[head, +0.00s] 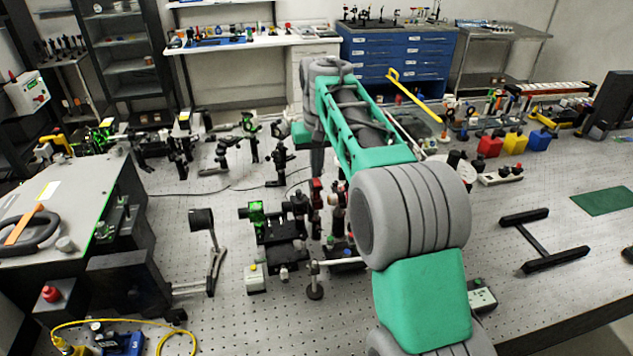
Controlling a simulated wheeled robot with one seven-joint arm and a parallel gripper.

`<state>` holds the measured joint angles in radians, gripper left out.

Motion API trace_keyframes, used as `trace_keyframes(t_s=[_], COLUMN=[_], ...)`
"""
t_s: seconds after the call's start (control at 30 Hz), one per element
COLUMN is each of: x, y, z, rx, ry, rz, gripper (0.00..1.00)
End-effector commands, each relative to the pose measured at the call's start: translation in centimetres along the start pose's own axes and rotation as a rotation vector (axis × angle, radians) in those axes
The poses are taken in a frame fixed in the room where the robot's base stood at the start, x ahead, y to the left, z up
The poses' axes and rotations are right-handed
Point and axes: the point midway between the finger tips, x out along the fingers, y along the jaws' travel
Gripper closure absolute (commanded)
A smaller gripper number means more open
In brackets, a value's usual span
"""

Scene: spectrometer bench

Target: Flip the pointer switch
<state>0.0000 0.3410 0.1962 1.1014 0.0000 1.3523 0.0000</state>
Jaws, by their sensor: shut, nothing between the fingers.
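My arm reaches from the lower right over the middle of the bench and bends down at its far end. My gripper (317,172) hangs below that bend, partly hidden by my arm, shut and empty above the crowded optics. I cannot pick out the pointer switch with certainty. A small pale box with a yellow-green top (255,279) stands on the bench left of my arm. A small control box with a green button (481,296) is partly hidden behind my arm at the right. Both boxes are apart from my gripper.
Green-lit optics mounts (257,216) and posts crowd the bench left of my arm. A black H-shaped frame (541,240) and a green mat (606,201) lie at the right. Red, yellow and blue containers (515,142) stand behind. Bare perforated bench top lies around the frame.

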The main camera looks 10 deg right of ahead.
Motion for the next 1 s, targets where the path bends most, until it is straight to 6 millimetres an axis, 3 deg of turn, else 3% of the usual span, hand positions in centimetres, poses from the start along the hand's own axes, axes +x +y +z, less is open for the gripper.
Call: trace_keyframes(t_s=[1.0], x=[1.6], y=[0.0], z=[0.3], rx=[0.000], ry=[-0.003], rz=[0.000], gripper=[1.00])
